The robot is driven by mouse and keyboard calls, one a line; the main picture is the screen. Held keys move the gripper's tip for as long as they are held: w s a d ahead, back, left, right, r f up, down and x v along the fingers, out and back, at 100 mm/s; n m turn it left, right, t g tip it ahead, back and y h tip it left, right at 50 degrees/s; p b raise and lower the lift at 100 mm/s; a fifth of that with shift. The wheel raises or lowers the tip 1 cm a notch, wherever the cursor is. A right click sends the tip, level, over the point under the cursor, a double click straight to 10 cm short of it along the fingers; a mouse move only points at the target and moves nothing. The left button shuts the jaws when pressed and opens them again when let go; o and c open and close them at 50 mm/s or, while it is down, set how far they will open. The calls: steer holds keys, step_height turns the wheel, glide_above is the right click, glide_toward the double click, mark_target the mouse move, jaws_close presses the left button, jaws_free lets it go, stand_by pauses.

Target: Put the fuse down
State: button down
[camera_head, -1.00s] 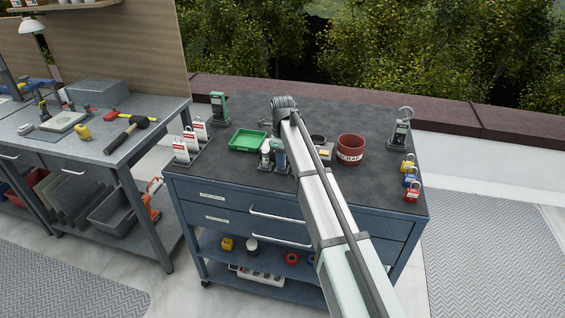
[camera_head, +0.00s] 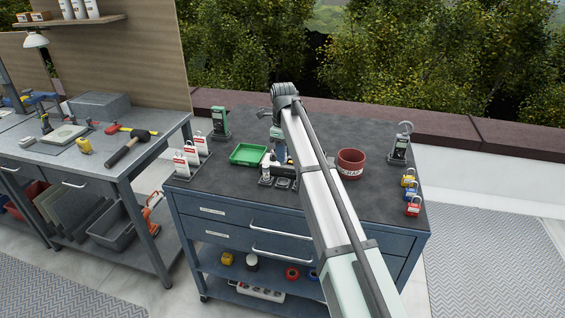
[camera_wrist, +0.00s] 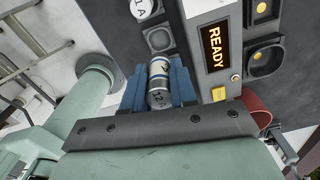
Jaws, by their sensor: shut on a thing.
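My gripper (camera_wrist: 160,92) has blue fingers and is shut on a fuse (camera_wrist: 159,72), a small silver cylinder with a pale band and a marking on its end that I cannot read surely. The fuse lies between the fingers in the wrist view. Beyond it are a dark holder with a square recess (camera_wrist: 158,39) and a device with a lit READY display (camera_wrist: 215,46). In the head view my gripper (camera_head: 280,152) is over the workbench, behind the row of holders (camera_head: 283,183); the held fuse cannot be made out there.
A white-topped cylinder (camera_head: 266,169) stands at the left holder. A green tray (camera_head: 248,154) lies to the left, a red scrap cup (camera_head: 351,162) to the right.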

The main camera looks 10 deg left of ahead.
steer(key=shift+w+d+r, duration=0.1)
steer(key=shift+w+r, duration=0.1)
steer(key=shift+r, duration=0.05)
steer(key=shift+w+r, duration=0.1)
steer(key=shift+w, duration=0.25)
steer(key=w+a+r, duration=0.1)
steer(key=w+a, duration=0.2)
steer(key=w, duration=0.5)
steer(key=w+a+r, duration=0.1)
steer(key=w+a, duration=0.3)
steer(key=w, duration=0.4)
steer(key=shift+w+f, duration=0.1)
steer(key=shift+f, duration=5.05)
steer(key=shift+f, duration=0.3)
steer(key=c, duration=0.9)
jaws_free()
